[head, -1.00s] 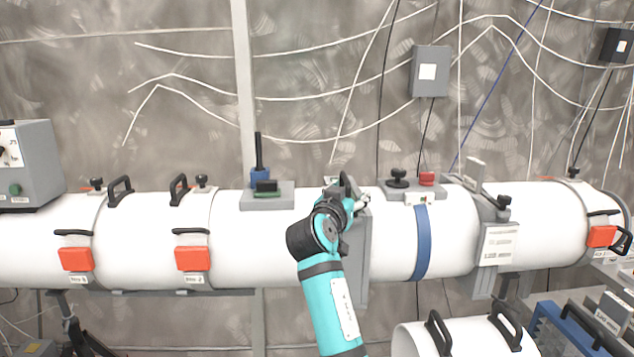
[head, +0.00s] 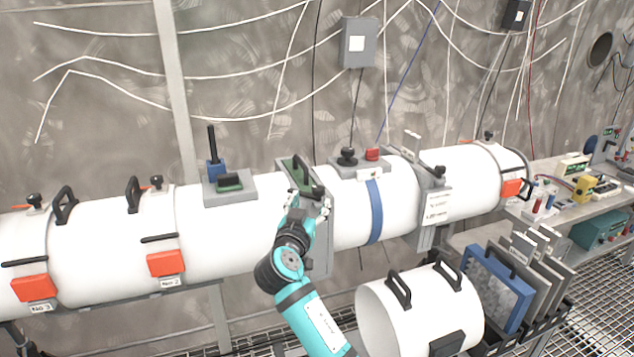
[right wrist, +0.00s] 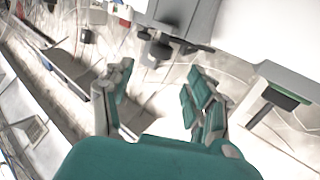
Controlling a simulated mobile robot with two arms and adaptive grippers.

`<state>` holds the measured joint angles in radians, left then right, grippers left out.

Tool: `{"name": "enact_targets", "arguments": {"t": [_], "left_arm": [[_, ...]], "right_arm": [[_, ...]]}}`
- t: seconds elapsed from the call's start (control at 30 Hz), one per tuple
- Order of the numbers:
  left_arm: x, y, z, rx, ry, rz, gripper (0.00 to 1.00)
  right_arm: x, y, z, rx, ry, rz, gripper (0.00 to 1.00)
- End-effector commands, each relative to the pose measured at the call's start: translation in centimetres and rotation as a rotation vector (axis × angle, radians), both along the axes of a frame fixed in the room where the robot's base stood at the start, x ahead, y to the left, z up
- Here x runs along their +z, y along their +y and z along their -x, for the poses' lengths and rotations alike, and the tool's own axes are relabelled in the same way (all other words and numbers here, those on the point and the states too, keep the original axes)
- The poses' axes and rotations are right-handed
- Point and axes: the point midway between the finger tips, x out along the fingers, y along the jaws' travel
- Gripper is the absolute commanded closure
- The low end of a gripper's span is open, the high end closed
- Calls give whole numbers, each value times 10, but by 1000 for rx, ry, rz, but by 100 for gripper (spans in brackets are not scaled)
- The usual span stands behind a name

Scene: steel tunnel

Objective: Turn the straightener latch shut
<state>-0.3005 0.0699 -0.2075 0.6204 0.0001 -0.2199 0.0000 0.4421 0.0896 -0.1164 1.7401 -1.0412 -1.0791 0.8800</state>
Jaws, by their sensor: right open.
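My right gripper (head: 308,202) is at the upper front of a grey upright housing (head: 320,245) on the white tunnel. A green block with a black handle (head: 298,170) sits in the top of that housing. The gripper's fingers are spread and hold nothing; they also show apart in the right wrist view (right wrist: 155,88). Ahead of them in that view is a dark knob with a lever-like arm (right wrist: 160,45). I cannot tell for sure which part is the straightener latch; the gripper and arm cover some of the housing's front. My left gripper is out of view.
A black knob (head: 347,157) and red block (head: 372,154) stand on the tunnel to the right. A loose white tube section (head: 405,315) with handles is in front, right of my arm. A rack holds upright panels (head: 500,285). A bench (head: 590,205) stands far right.

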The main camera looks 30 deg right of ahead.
Motion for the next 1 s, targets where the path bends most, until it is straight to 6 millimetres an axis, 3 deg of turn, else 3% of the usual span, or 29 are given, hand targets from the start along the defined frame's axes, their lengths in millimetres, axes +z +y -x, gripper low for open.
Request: {"name": "enact_targets", "arguments": {"t": [0.2,0.4,0.83,1.0], "left_arm": [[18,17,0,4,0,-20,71],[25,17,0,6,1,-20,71],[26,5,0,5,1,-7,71],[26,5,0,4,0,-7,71]], "right_arm": [[4,-36,-33,-3,2,4,43],[2,-55,-52,-2,1,2,43],[0,-63,-60,-1,-1,-1,43],[0,-62,-60,-1,-1,-1,64]]}}
